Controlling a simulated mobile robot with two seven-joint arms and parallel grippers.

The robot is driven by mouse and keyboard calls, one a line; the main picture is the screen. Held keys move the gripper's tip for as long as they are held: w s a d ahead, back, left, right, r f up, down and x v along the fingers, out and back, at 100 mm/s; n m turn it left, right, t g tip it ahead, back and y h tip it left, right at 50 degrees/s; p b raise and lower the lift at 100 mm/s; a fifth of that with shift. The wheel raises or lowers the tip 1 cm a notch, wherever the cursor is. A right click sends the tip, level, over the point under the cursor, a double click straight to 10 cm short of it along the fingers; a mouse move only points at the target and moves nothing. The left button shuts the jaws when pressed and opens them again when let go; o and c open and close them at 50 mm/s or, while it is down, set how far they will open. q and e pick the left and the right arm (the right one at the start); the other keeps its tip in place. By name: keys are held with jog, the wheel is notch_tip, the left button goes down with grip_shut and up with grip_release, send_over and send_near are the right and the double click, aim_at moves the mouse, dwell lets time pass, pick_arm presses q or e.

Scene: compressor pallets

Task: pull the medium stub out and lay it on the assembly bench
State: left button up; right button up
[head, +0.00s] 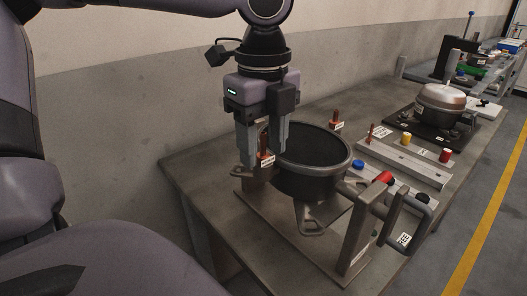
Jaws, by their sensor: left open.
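My left gripper (260,165) points down at the left rim of a dark round shell (308,185). Its two fingers are apart. A red-topped post with a white label (265,161) shows at the fingers; I cannot tell whether they touch it. The shell stands on a flat pallet (282,232) on the assembly bench (203,176). Several small coloured caps show, among them a blue one (358,164), a red one (385,178) and a yellow one (405,138). I cannot tell which piece is the medium stub. My right gripper is not in view.
A silver domed compressor (442,103) sits on a dark pallet farther back. The wall is close behind the bench.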

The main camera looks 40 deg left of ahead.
aim_at(263, 133)
pick_arm(q)
jog(key=shift+b, duration=0.3)
dwell(0.4)
grip_shut()
jog(key=shift+r, duration=0.15)
jog(key=shift+r+p, duration=1.8)
jog(key=shift+r, duration=1.1)
